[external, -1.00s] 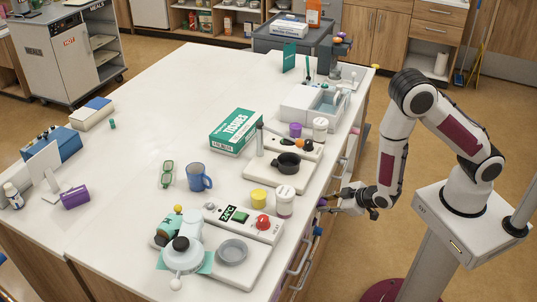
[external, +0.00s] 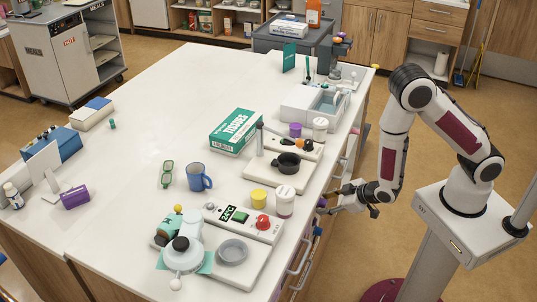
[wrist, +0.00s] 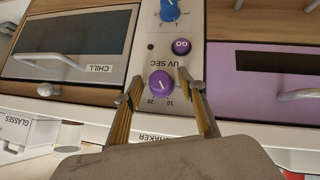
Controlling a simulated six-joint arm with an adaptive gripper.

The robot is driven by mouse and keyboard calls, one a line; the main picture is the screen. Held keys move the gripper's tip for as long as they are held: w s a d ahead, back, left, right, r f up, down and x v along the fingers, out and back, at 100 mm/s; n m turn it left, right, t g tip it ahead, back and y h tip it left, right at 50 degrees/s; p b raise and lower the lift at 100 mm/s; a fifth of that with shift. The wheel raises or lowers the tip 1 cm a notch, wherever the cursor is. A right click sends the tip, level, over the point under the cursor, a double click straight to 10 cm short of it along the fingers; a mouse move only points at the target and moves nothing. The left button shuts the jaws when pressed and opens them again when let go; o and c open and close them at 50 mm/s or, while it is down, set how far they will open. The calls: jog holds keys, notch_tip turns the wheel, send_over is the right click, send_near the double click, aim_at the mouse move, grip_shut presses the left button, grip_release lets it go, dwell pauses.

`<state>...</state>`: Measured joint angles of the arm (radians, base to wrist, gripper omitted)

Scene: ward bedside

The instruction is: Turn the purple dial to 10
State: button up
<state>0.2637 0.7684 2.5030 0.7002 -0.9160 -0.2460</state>
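The purple dial (wrist: 161,83) is a round knob with a pale pointer line, on a light panel in the wrist view. The numbers 10 and 20 show just below it, with 10 to the right; the exact pointer setting is too small to read. My gripper (wrist: 159,75) is open, one finger at the dial's left and one at its right. I cannot tell whether either fingertip touches the dial. In the external view my gripper (external: 345,198) is at the counter's front side, and its fingers are small there.
Above the dial are a purple GO button (wrist: 181,46) and a blue dial (wrist: 170,9). A CHILL door (wrist: 68,50) with a bar handle is on the left, and a purple-framed door (wrist: 268,85) is on the right. The counter top (external: 130,170) holds several items.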

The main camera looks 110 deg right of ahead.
jog(key=shift+w+a+f+n+g+h, duration=0.1)
jog(key=shift+w+a+n+g+h, duration=0.05)
jog(key=shift+n+g+h, duration=0.85)
dwell(0.7)
jog(key=shift+n+g+h, duration=0.3)
jog(key=shift+g+h, duration=0.1)
jog(key=shift+h, duration=0.3)
jog(key=a+n+g+h, duration=0.2)
jog(key=a+n+h, duration=0.15)
jog(key=a, duration=0.45)
jog(key=w+a+f+m+t+y, duration=0.2)
jog(key=w+a+f+t+y, duration=0.15)
jog(key=a+f+y, duration=0.55)
jog(key=w+a+r+y, duration=0.1)
jog(key=w+a+y, duration=0.3)
jog(key=a, duration=0.7)
jog(key=shift+a+r, duration=0.4)
dwell(0.9)
